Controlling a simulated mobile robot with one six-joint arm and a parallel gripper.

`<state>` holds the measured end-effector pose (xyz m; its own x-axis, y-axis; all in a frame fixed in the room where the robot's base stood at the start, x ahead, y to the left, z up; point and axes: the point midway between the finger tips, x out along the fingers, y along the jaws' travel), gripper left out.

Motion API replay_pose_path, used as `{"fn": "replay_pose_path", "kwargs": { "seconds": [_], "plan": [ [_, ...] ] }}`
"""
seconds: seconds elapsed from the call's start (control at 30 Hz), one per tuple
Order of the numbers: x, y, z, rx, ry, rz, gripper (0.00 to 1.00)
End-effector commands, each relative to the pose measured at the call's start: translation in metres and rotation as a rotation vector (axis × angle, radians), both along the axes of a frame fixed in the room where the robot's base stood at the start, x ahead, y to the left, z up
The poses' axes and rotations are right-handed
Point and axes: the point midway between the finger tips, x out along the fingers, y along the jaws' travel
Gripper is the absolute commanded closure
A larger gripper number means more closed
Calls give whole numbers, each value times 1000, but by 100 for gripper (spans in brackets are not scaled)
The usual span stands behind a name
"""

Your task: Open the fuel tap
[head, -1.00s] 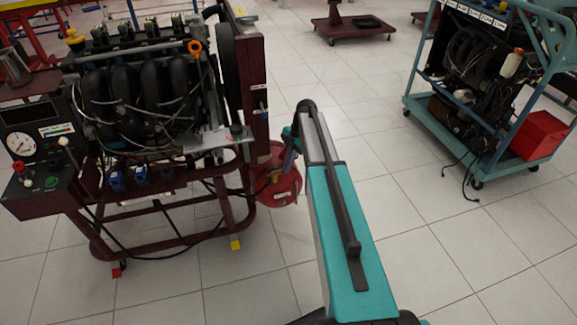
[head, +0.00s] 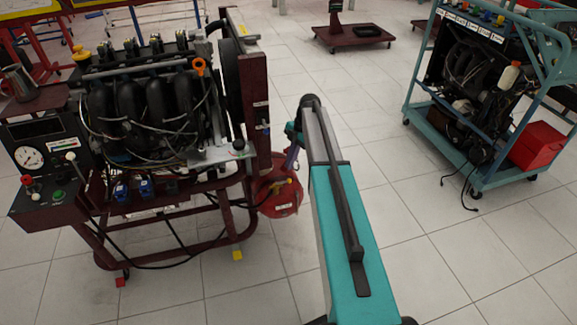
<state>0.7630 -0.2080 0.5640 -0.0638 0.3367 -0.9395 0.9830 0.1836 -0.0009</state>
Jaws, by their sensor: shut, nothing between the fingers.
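A red round fuel tank (head: 280,198) sits low beside the right end of the engine stand. A small yellow part (head: 288,181), which may be the fuel tap, shows on its upper side. I cannot tell how the tap is turned. My teal and grey arm reaches from the bottom of the head view toward the tank. Its far end bends down behind the elbow. My gripper (head: 289,162) is small there, just above the tank and close to the yellow part. It looks shut and empty. Whether it touches the tap cannot be told; my arm partly covers this area.
The engine stand (head: 244,222) with its dark engine (head: 140,110) and gauge panel (head: 38,158) stands at left. A teal trolley (head: 480,182) with another engine and a red box (head: 537,145) stands at right. Tiled floor (head: 430,215) between them is clear.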

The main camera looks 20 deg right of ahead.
Motion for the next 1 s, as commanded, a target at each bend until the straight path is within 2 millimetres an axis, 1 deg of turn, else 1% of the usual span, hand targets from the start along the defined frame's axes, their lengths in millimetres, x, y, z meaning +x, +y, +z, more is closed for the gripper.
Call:
{"fn": "replay_pose_path", "kwargs": {
  "seconds": [0.03,0.1,0.3,0.87,1.0],
  "plan": [
    [1,-2,9,0,1,0,100],
    [2,-3,15,0,2,1,100],
    [3,-5,23,0,3,1,100],
    [3,-4,23,0,5,2,100],
    [-2,1,18,-2,17,-16,100]
  ]
}}
